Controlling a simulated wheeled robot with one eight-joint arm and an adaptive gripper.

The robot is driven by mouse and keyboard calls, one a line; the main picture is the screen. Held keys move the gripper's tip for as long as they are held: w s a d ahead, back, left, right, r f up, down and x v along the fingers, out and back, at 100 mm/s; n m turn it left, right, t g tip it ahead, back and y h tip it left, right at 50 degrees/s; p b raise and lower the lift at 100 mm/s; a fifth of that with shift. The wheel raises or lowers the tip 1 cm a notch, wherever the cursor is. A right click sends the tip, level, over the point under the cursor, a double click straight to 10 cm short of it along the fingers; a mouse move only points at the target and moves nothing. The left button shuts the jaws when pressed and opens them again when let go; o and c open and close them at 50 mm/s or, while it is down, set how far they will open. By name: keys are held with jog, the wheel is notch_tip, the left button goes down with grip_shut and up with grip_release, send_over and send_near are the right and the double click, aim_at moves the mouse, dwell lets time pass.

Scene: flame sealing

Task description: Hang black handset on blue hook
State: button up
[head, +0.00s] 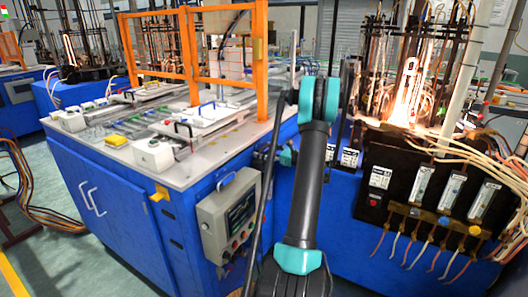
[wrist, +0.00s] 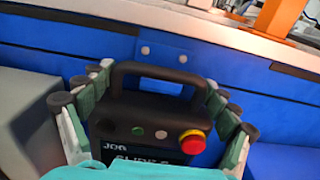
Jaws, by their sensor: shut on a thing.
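The black handset (wrist: 135,112) fills the lower middle of the wrist view, with its loop handle at the top. It has a red and yellow knob, a green button and a label reading "JOG". My gripper (wrist: 157,90) is shut on it, with fingers at both its sides. Behind the handle, a blue plate (wrist: 172,58) with two bolts is on the blue cabinet front. In the head view my arm hides the handset and most of my gripper.
A blue cabinet (head: 125,215) with a pale worktop and orange frame (head: 262,60) stands left of my arm. A grey control box (head: 230,220) hangs on its side. Right are a glowing flame apparatus (head: 408,95) and a black flowmeter panel (head: 395,175) with hoses. Floor shows at left.

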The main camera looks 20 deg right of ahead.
jog(key=o, duration=1.7)
jog(key=shift+s, duration=0.15)
